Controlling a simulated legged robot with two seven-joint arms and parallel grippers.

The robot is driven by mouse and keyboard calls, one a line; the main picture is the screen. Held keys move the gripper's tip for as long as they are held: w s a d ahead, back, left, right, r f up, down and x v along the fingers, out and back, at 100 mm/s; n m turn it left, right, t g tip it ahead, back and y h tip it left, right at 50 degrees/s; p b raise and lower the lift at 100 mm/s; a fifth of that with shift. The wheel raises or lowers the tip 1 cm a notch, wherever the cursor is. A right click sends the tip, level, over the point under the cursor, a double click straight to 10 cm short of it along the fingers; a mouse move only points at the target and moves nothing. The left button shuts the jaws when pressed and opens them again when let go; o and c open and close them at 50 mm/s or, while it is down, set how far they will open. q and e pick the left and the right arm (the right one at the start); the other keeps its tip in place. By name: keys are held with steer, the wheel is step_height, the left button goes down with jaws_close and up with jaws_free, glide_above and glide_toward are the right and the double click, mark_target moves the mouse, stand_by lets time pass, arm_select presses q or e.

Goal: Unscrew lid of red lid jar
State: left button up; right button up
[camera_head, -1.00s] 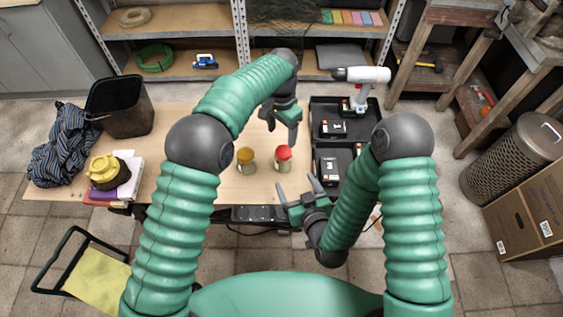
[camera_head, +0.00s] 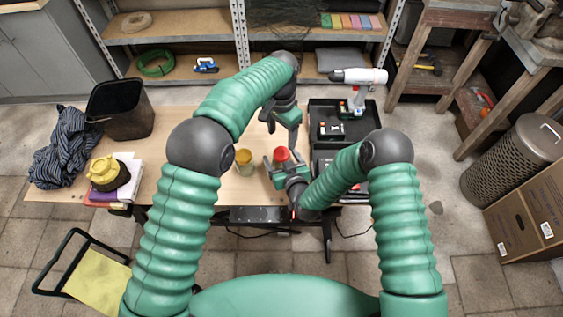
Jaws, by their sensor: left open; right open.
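The red lid jar (camera_head: 281,155) stands upright on the wooden table, its red lid on top. My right gripper (camera_head: 283,160) is open, with its fingers on either side of the jar; whether they touch it cannot be told. The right gripper hides most of the jar's body. My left gripper (camera_head: 283,125) is open, pointing down just behind and above the red lid, apart from it.
A yellow-lidded jar (camera_head: 245,162) stands just left of the red lid jar.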

mark_target(281, 152)
arm_select(q)
steer(key=shift+d, duration=0.15)
arm_select(e)
steer(key=shift+d, duration=0.1)
steer(key=c, duration=0.4)
arm_select(q)
steer(key=shift+a, duration=0.3)
arm_select(e)
steer(key=shift+a, duration=0.25)
steer(key=c, duration=0.9)
jaws_close()
arm_select(q)
steer(key=shift+d, duration=0.15)
steer(key=shift+c, duration=1)
arm_select(e)
steer(key=shift+d, duration=0.15)
arm_select(q)
steer(key=m, duration=2.6)
steer(key=shift+r+m, duration=0.1)
steer(key=shift+m, duration=0.3)
step_height(281, 152, down, 8)
steer(key=shift+r, duration=0.1)
